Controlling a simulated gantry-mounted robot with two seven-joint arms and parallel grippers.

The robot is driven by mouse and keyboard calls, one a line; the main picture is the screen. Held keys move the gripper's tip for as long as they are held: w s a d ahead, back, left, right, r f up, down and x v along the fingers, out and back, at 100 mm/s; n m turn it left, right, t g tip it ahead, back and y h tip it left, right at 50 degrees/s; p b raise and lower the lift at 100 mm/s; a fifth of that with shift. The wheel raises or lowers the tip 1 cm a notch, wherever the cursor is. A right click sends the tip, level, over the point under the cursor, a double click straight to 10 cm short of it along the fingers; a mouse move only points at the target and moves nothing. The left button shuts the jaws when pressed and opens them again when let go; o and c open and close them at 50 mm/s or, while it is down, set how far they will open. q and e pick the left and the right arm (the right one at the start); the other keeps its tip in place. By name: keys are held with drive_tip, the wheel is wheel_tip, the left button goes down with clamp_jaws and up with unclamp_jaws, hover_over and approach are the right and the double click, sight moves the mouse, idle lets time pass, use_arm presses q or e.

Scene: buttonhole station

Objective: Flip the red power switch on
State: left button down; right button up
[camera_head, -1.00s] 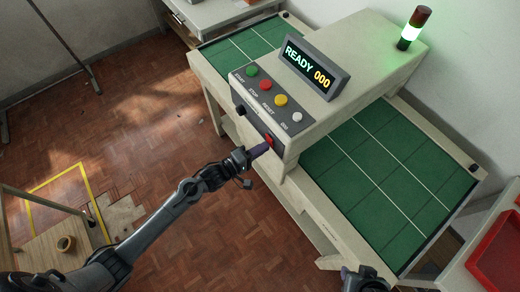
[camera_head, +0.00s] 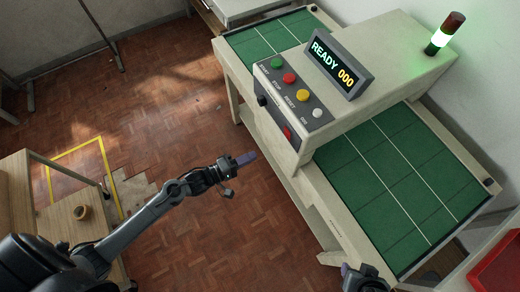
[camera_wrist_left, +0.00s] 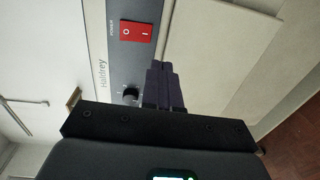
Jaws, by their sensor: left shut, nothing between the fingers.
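The red power switch (camera_head: 287,133) sits low on the dark front panel of the machine. In the left wrist view the red switch (camera_wrist_left: 137,32) shows marks O and I, with the word POWER beside it. I cannot tell which side is pressed in. My left gripper (camera_head: 247,158) is shut and empty, in front of the panel and apart from the switch. Its closed dark fingers (camera_wrist_left: 163,85) show in the left wrist view. My right gripper (camera_head: 346,270) shows only in part at the bottom edge; its jaws are unclear.
The lit display (camera_head: 334,66) reads READY 000. The signal tower (camera_head: 441,38) glows green. Green (camera_head: 277,63), red, yellow and white buttons line the panel top, and a black knob (camera_head: 262,100) sits on its front. Green work surfaces lie on both sides. Open floor lies left of the machine.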

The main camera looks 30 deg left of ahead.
use_arm(q)
drive_tip(key=shift+v, duration=1)
drive_tip(key=shift+f, duration=0.2)
